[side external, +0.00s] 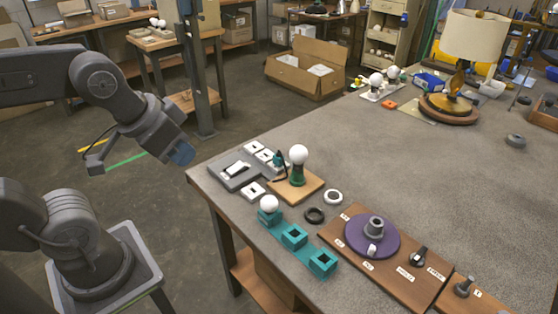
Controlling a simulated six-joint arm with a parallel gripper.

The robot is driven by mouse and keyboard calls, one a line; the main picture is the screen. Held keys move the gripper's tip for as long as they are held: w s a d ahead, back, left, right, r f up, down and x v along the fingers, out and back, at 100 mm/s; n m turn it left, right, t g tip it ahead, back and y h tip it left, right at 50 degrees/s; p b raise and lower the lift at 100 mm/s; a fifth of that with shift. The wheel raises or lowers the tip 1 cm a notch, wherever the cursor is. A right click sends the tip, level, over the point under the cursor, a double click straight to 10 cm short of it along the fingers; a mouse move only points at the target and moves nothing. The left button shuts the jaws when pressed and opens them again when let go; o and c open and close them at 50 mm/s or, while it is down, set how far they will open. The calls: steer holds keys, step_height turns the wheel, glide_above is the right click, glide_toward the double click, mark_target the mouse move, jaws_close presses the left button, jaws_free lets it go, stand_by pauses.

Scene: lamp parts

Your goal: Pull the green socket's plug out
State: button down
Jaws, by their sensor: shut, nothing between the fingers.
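The green socket (297,174) stands upright on a small wooden board (313,189) near the table's left corner, with a white bulb (298,154) on top. A dark green plug (279,158) stands upright just left of it, at one of the white outlet plates. A dark cord runs down between the plug and the socket's board. How deep the plug sits cannot be told. My gripper (180,153) is off the table's left edge, left of the plug and well apart from it. It is shut and empty; its fingertips are small and hard to make out.
A grey switch box (236,170) and white plates (252,190) lie beside the plug. A brown board (340,250) carries a purple disc. The table's middle is clear.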

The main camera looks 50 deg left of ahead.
steer(key=c, duration=1.8)
jaws_free()
steer(key=shift+c, duration=0.2)
steer(key=shift+o, duration=0.8)
steer(key=shift+w+r, duration=0.1)
steer(key=o, duration=0.6)
steer(key=w+m, duration=0.1)
steer(key=w, duration=0.1)
steer(key=w+a+r+m+g, duration=0.1)
steer(key=w+m, duration=0.1)
steer(key=w, duration=0.1)
steer(key=w+r+m, duration=0.1)
steer(key=w, duration=0.2)
steer(key=shift+w+a+r+m, duration=0.15)
steer(key=shift+a+r+m, duration=0.1)
steer(key=shift+a+m, duration=0.1)
steer(key=shift+o, duration=1.2)
steer(key=w+a+f+m+g, duration=0.1)
steer(key=w+m, duration=0.3)
steer(key=w, duration=0.5)
steer(key=shift+a+g, duration=0.5)
steer(key=shift+a, duration=0.35)
steer(key=m+g, duration=0.3)
steer(key=m, duration=0.6)
glide_above(279, 153)
step_height(279, 153, down, 12)
step_height(279, 153, down, 13)
steer(key=shift+a+f, duration=0.1)
steer(key=shift+f, duration=0.1)
steer(key=shift+c, duration=0.3)
